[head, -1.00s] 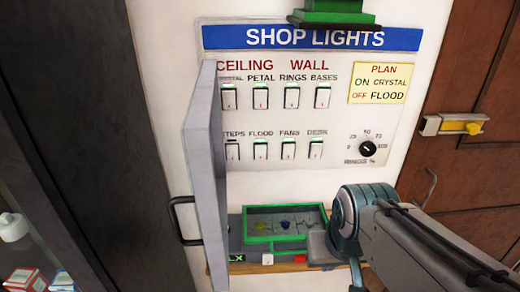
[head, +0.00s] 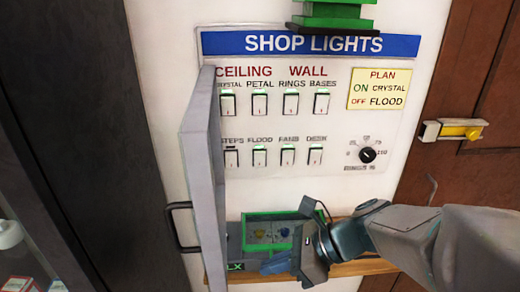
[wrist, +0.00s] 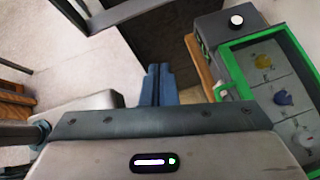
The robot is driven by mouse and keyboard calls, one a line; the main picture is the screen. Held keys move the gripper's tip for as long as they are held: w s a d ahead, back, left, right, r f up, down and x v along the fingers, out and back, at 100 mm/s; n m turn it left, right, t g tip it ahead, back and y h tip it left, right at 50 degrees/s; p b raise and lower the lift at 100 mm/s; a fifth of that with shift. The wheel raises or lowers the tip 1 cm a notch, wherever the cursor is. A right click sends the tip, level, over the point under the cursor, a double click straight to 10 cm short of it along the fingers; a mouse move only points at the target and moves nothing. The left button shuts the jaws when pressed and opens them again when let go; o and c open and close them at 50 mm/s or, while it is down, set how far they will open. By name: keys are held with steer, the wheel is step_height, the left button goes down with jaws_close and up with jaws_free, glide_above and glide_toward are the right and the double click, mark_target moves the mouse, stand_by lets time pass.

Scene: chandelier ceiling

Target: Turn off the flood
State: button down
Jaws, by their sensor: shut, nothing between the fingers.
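The FLOOD switch (head: 260,157) is a white rocker in the lower row of the SHOP LIGHTS panel (head: 315,130), between the STEPS switch (head: 232,157) and the FANS switch (head: 287,157). A green strip shows at its top edge. A yellow plan card (head: 378,89) at the panel's right reads ON CRYSTAL, OFF FLOOD. My gripper (head: 275,263) is below the panel, in front of the shelf, its blue fingers pointing left and apart from every switch. In the wrist view the blue fingers (wrist: 160,84) are together and empty. The switches are not in the wrist view.
An open grey panel door (head: 203,180) with a dark handle (head: 180,228) juts out at the panel's left, close to the CRYSTAL switch (head: 227,104). A green-framed box (head: 250,218) sits on the wooden shelf (head: 360,267) below. A dial (head: 367,155) is at lower right.

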steer(key=w+d+r+m+t+y, duration=0.1)
steer(key=w+d+r+m+t, duration=0.1)
steer(key=w+m+t, duration=0.2)
steer(key=w+d+r+m+t+y, duration=0.1)
steer(key=w+d+r+m+t, duration=0.1)
steer(key=m, duration=0.9)
steer(key=w+d+r+m+t+y, duration=0.1)
steer(key=w+d+r+m+t, duration=0.1)
steer(key=w+m+t, duration=0.3)
steer(key=w+d+m, duration=0.1)
steer(key=w+m, duration=0.1)
steer(key=shift+d+m+t+b, duration=0.25)
steer(key=shift+m+t+b, duration=0.05)
steer(key=shift+m+b, duration=0.1)
steer(key=shift+r, duration=0.1)
steer(key=p, duration=0.5)
glide_toward(255, 156)
steer(key=a, duration=0.4)
steer(key=shift+w+r+p, duration=0.15)
steer(key=shift+w+p, duration=0.2)
steer(key=shift+w, duration=1.7)
steer(key=shift+r, duration=0.1)
